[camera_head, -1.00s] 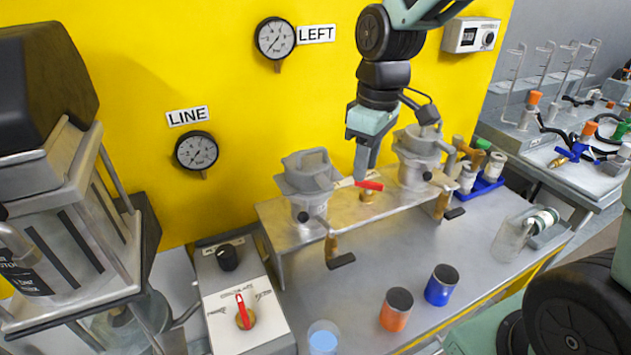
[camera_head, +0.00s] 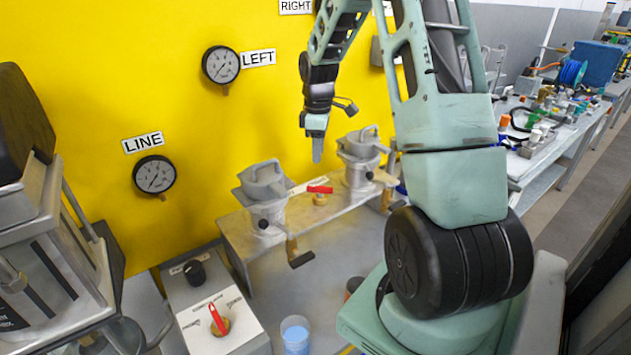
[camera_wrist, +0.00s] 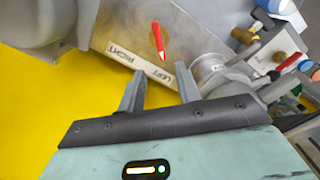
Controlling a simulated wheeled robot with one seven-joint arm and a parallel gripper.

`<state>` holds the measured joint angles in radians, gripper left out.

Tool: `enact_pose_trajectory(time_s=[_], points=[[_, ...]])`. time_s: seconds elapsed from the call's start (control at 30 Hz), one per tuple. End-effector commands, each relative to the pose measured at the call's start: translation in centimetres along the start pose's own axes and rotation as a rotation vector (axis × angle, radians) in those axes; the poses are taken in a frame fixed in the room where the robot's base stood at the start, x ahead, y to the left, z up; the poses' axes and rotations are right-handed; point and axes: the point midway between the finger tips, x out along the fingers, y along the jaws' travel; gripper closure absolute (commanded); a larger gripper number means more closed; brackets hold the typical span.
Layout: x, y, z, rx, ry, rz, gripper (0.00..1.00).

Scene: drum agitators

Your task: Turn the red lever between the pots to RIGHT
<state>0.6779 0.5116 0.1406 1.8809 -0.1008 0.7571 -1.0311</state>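The red lever (camera_head: 320,189) sits on a brass base between two grey pots on a raised metal shelf. It also shows in the wrist view (camera_wrist: 158,40), just beyond my fingertips, by a white strip (camera_wrist: 142,62) lettered RIGHT and LEFT. The left pot (camera_head: 265,205) and the right pot (camera_head: 360,165) stand on either side of it. My gripper (camera_head: 317,158) is above the lever and apart from it. In the wrist view my gripper (camera_wrist: 160,85) has its two fingers spread with nothing between them.
A second red lever (camera_head: 217,320) is on a control box at the lower left. A beaker of blue liquid (camera_head: 295,335) stands in front. The yellow wall (camera_head: 100,90) with gauges is close behind.

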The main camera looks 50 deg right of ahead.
Motion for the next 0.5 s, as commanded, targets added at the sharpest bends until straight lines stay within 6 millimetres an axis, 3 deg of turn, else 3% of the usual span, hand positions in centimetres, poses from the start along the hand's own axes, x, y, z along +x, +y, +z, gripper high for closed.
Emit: enact_pose_trajectory(time_s=[0.3,0.5], points=[[6.5,-0.1,0.0,-0.001,-0.002,-0.004,0.66],[9.5,0.0,-0.1,0.0,0.0,-0.001,0.66]])
